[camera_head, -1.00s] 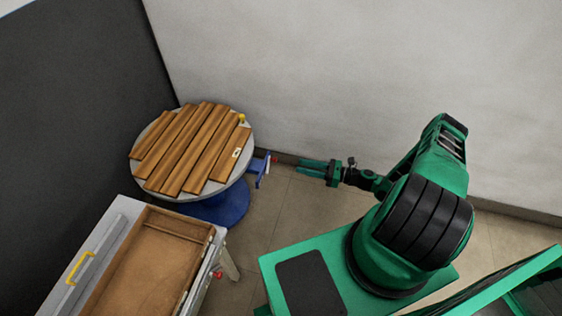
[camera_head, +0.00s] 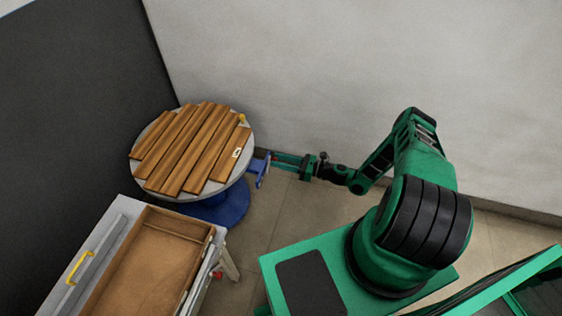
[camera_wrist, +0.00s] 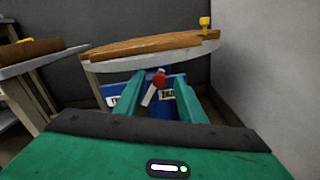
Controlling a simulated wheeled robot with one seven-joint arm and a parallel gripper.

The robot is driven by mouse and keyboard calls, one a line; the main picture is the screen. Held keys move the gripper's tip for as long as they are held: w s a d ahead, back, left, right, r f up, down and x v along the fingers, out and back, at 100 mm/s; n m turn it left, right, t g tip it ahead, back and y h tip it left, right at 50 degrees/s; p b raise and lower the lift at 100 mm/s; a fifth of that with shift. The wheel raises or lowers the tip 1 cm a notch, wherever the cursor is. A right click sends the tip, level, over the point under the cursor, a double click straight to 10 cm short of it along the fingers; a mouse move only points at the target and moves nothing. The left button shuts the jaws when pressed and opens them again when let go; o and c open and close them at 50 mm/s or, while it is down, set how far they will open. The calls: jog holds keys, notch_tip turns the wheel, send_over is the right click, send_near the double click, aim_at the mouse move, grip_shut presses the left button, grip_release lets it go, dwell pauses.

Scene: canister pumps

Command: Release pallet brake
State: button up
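The round pallet turntable (camera_head: 240,183) has a grey rim, wooden slats on top and a blue base (camera_head: 228,205). A blue bracket (camera_head: 262,170) sticks out from its right side. In the wrist view, a lever with a red knob (camera_wrist: 159,78) and a pale shaft (camera_wrist: 149,95) stands before the blue base (camera_wrist: 178,85); I take it for the brake. My gripper (camera_head: 274,158) is beside the bracket. In the wrist view its green fingers (camera_wrist: 160,95) are apart, with the red knob between them in the picture. I cannot tell whether they touch the lever.
A yellow knob (camera_head: 242,119) stands on the turntable's edge. A workbench with a brown tray (camera_head: 150,262) and a yellow handle (camera_head: 80,268) is at lower left. A pale wall (camera_head: 330,80) runs close behind my gripper. Floor (camera_head: 300,215) between turntable and my base is clear.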

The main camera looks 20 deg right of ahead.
grip_shut()
jog(key=shift+d, duration=0.1)
